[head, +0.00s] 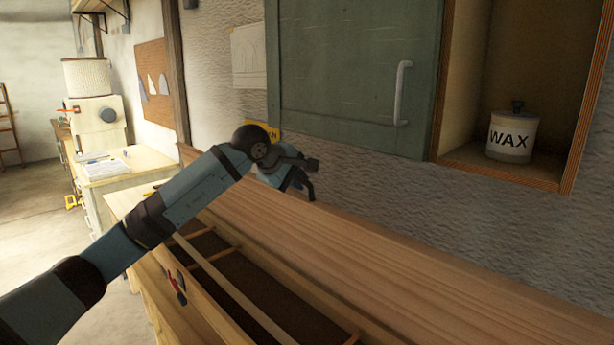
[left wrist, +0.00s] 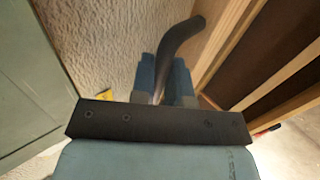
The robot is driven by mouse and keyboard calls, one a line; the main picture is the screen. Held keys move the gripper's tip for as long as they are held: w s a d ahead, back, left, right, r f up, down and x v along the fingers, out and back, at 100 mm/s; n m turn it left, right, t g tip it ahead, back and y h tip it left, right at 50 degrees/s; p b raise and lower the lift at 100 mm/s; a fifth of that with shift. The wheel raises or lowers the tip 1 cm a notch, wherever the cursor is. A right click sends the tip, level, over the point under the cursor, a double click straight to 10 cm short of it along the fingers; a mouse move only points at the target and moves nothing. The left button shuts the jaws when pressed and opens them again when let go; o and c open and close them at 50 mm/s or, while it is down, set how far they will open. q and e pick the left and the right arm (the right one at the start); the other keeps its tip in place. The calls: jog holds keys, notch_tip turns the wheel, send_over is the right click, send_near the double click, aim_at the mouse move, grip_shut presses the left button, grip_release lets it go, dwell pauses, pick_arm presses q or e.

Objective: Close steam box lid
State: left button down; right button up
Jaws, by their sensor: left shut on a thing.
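The steam box (head: 187,308) is a long wooden box across the lower middle of the head view. Its top is open, showing a dark interior with thin wooden rails. The lid (head: 400,275) is the broad wooden board along its wall side, standing raised. My left gripper (head: 298,180) is at the far end of the lid, by its upper edge. In the left wrist view my left gripper (left wrist: 165,92) is shut on a dark curved handle (left wrist: 183,42). The gripper's own wrist partly hides the handle's base. My right gripper is not in view.
A green sliding door (head: 350,75) with a pale handle hangs on the wall behind. A WAX pot (head: 510,138) stands in the open cupboard to the right. A small red item (head: 178,284) is at the box's front. A workbench (head: 100,175) stands at the left, beside free floor.

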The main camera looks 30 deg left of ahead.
pick_arm(q)
jog(key=s+a+f, duration=0.3)
jog(key=s+f, duration=0.2)
jog(key=s, duration=0.4)
jog(key=s+a+f, duration=0.3)
jog(key=s+f, duration=0.3)
jog(key=s, duration=0.3)
jog(key=s+a+f, duration=0.1)
jog(key=s+f, duration=0.2)
jog(key=f, duration=0.7)
jog(key=s+a+f, duration=0.2)
jog(key=s+f, duration=0.2)
jog(key=f, duration=0.6)
jog(key=c, duration=0.8)
grip_release()
jog(key=shift+s+r, duration=0.1)
jog(key=shift+s, duration=0.05)
jog(key=shift+c, duration=0.2)
